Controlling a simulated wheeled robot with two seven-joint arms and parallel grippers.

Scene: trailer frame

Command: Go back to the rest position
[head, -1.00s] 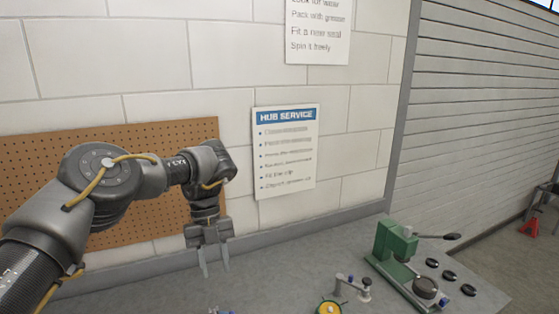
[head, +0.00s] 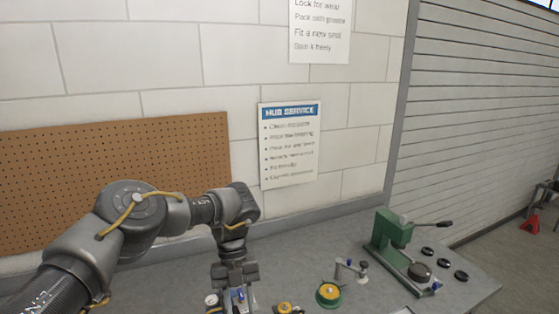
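My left arm comes in from the left, and its gripper (head: 238,297) points down over the grey bench (head: 330,236) near the bottom edge of the head view. Its two pale fingers look apart, with small blue and reddish parts showing between and behind them. I cannot tell whether the fingers touch these parts; nothing looks gripped. The lower ends of the fingers are hard to make out. My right gripper is not in view.
A green press (head: 388,232) with a lever stands at the bench's right, beside several black rings (head: 443,264). A green-and-yellow round part (head: 328,294) and a small metal stand (head: 350,268) are right of my gripper. A pegboard (head: 110,170) hangs behind my arm.

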